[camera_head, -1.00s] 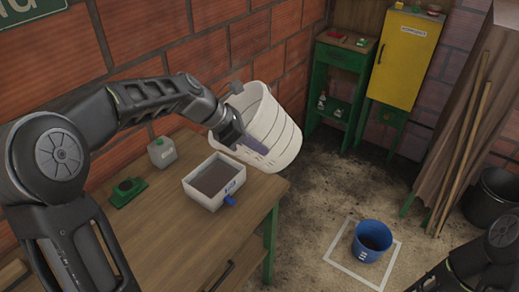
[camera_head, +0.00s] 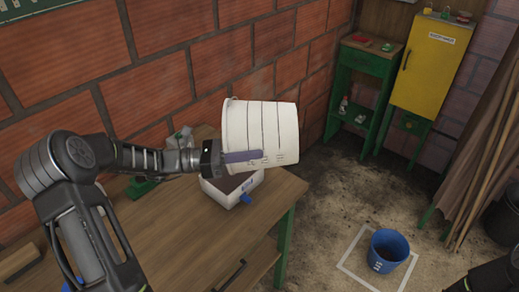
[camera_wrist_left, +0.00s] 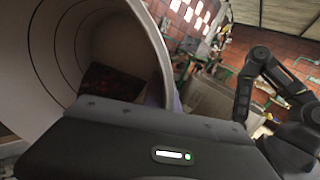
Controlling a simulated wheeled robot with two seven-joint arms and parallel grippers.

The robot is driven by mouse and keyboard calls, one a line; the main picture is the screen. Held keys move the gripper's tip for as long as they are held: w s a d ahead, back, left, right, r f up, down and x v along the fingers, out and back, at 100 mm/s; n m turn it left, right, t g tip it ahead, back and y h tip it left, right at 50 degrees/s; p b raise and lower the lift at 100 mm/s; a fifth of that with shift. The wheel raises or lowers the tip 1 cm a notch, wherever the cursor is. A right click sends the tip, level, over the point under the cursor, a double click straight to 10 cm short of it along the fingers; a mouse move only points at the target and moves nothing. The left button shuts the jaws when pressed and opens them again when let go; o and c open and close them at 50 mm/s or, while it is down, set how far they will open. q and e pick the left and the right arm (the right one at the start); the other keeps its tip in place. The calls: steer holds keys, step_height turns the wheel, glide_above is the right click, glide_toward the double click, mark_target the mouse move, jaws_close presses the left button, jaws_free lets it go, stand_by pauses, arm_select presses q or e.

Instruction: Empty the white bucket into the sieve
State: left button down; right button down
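The white bucket (camera_head: 270,125) lies tipped nearly on its side in the air, its rim to the left and its base to the right. My left gripper (camera_head: 238,157) is shut on its wall near the rim, with one finger flat along the outside. The white box-shaped sieve (camera_head: 236,193) with a blue tab stands on the table, partly hidden below the bucket. In the left wrist view the bucket's pale inner wall (camera_wrist_left: 45,65) shows. A dark reddish patch shows by its opening; I cannot tell whether it lies inside. My right gripper is out of view.
The wooden table (camera_head: 180,235) has free room in front. A small pale container (camera_head: 180,138) and a green item (camera_head: 140,187) stand behind my left arm. A blue bucket (camera_head: 388,250) stands on the floor inside a white square outline. A brick wall (camera_head: 170,60) is close behind.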

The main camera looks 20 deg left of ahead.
mark_target(231, 147)
arm_select(q)
steer(key=shift+s+a+r+t+p, duration=0.15)
steer(key=shift+a+r+t+p, duration=0.2)
steer(key=shift+a, duration=0.15)
steer(key=shift+s+a+n+t+h+p, duration=0.15)
steer(key=shift+s+a+t+h+p, duration=0.15)
steer(key=shift+a+h, duration=0.3)
steer(key=shift+s+a+n+t+h+p, duration=0.15)
steer(key=shift+s+a+t+h+p, duration=0.15)
steer(key=shift+a+h, duration=0.3)
steer(key=shift+s+a+t+h+b, duration=0.2)
steer(key=shift+a+t+h+b, duration=0.05)
steer(key=shift+a+h+b, duration=0.35)
steer(key=shift+s+a+b, duration=0.1)
steer(key=shift+a+b, duration=0.05)
steer(key=shift+b, duration=0.2)
steer(key=shift+s+a+r+h, duration=0.1)
steer(key=shift+a+r+h, duration=0.15)
steer(key=shift+r+h, duration=0.15)
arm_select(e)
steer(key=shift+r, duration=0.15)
arm_select(q)
steer(key=shift+f, duration=0.1)
